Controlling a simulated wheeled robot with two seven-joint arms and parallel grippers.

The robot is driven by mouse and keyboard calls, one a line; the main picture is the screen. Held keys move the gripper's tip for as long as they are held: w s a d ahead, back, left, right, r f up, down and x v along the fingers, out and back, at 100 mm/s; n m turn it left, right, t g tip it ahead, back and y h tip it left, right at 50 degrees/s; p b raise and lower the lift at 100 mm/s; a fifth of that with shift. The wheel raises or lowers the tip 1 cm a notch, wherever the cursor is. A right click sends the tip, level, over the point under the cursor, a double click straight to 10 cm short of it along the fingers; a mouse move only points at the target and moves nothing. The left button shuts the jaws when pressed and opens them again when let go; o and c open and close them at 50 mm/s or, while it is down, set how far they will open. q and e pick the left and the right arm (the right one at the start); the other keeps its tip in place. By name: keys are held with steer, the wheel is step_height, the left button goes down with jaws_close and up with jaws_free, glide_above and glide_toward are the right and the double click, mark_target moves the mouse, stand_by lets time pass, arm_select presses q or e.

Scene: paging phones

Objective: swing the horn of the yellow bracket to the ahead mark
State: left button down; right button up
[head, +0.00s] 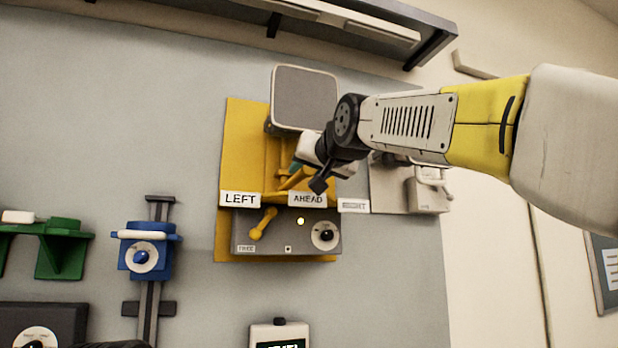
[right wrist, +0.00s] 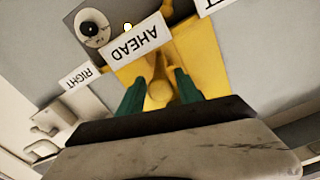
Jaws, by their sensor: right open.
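The yellow bracket (head: 239,150) is on the grey wall panel, with a square grey horn (head: 304,97) at its top. Below the horn are the LEFT label (head: 240,198), the AHEAD label (head: 307,199) and a RIGHT label (head: 353,205). My right gripper (head: 302,178) is in front of the bracket, just above the AHEAD label. In the right wrist view its green fingers (right wrist: 158,84) are open, one on each side of a yellow round-ended arm (right wrist: 160,93) beside the AHEAD label (right wrist: 136,38). Contact cannot be told.
Below the labels, a grey box (head: 285,243) carries a yellow lever (head: 262,222) over a FREE tag, a small light and a dial. A blue unit (head: 147,252) and a green bracket (head: 62,248) are to the left. A pale box (head: 428,196) is to the right.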

steer(key=shift+o, duration=0.5)
steer(key=v, duration=0.7)
steer(key=shift+s+d, duration=0.15)
steer(key=shift+s, duration=0.2)
